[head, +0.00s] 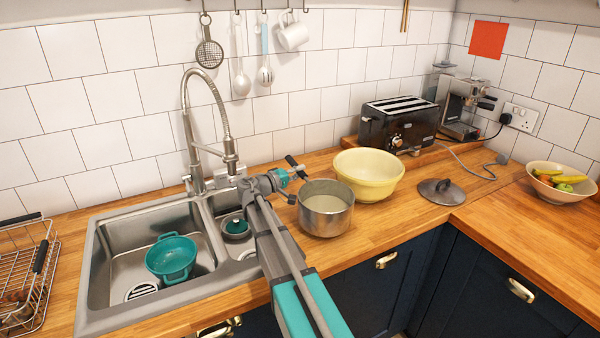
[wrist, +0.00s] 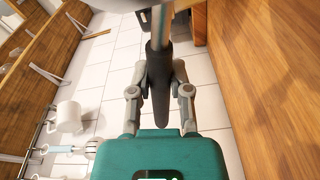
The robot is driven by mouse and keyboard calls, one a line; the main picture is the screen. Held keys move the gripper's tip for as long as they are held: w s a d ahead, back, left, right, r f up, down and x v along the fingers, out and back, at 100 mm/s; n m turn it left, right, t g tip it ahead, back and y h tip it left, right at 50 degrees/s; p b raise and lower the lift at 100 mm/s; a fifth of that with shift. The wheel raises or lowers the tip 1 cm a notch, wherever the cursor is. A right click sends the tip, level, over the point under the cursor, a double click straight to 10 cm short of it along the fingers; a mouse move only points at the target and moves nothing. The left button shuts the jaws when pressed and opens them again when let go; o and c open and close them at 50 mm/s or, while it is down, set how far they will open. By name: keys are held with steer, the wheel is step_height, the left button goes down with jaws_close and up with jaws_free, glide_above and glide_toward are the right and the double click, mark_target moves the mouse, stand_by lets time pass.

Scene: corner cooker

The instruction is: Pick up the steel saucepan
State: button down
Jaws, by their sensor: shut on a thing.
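The steel saucepan (head: 326,212) is upright at the worktop, right of the sink and in front of the yellow bowl. Its inside looks pale and empty. My gripper (head: 296,176) is at the pan's left side. In the wrist view my gripper (wrist: 158,92) has its two fingers closed on either side of the dark handle (wrist: 158,68). A grey piece of the pan shows at the top edge of that view (wrist: 110,5). I cannot tell whether the pan's base touches the worktop. My arm hides part of the area left of the pan.
A yellow bowl (head: 368,176) stands close behind the pan. A lid (head: 441,192) lies to the right. A toaster (head: 398,124) is behind.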

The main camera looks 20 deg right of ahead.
steer(key=s+a+r+p, duration=0.6)
steer(key=s+r+p, duration=0.3)
steer(key=s, duration=0.2)
steer(key=shift+s+a+r, duration=0.4)
stand_by(0.7)
steer(key=shift+s, duration=0.1)
stand_by(0.6)
steer(key=c, duration=1.1)
jaws_free()
jaws_close()
steer(key=shift+s, duration=0.15)
